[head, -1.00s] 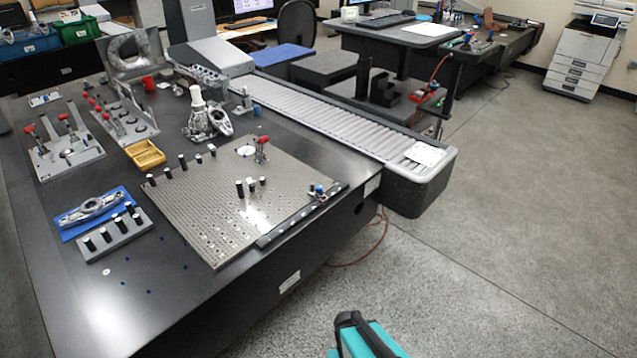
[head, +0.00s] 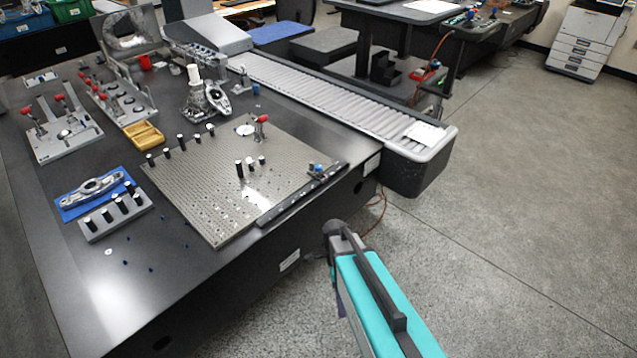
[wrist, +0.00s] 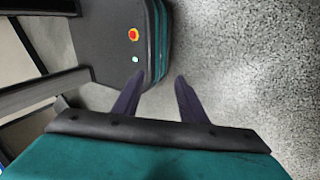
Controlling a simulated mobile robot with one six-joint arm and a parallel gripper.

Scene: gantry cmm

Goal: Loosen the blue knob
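The small blue knob (head: 318,168) sits at the right corner of the perforated metal plate (head: 215,205), by the dark rail (head: 300,195) along its front edge. It is small in the head view, and I cannot tell how tight it is. My gripper (wrist: 160,75) shows in the wrist view with its two dark fingers apart and nothing between them. It points down over the grey floor, away from the knob. In the head view only my teal arm shows, off the table's front side; the fingers cannot be made out there. The knob is not in the wrist view.
The plate lies on a black table (head: 110,290). A red-topped clamp (head: 260,125) and several black pins stand on the plate. A grey ribbed guideway (head: 310,100) runs behind it, ending in a dark block (head: 420,175). The floor at right is clear.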

